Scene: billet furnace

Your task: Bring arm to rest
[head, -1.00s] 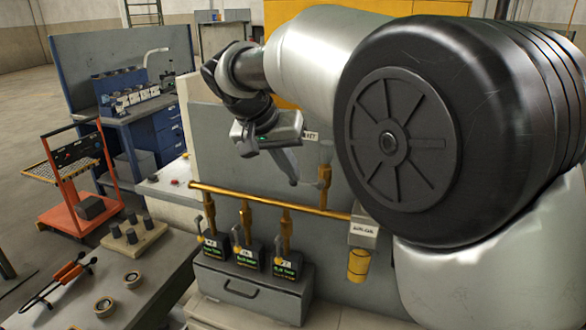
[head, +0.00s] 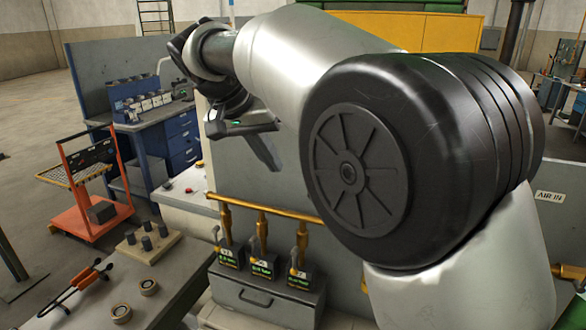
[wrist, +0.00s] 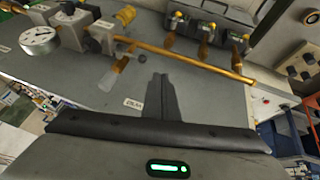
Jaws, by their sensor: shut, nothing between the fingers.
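My gripper (head: 268,150) hangs at the end of my arm in the upper middle of the head view, in front of the grey furnace panel (head: 292,172). Its fingers are shut together with nothing between them. In the wrist view the shut fingers (wrist: 161,85) point toward the grey panel, close to a small white label (wrist: 133,104). My arm's large grey and black links fill the right half of the head view and hide part of the panel.
A brass pipe (head: 275,211) with several valves and small display units runs along the panel below my gripper; it also crosses the wrist view (wrist: 180,58). A pressure gauge (wrist: 39,40) shows there. A bench (head: 165,288) with tongs (head: 80,287) stands lower left, an orange cart (head: 82,222) beyond.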

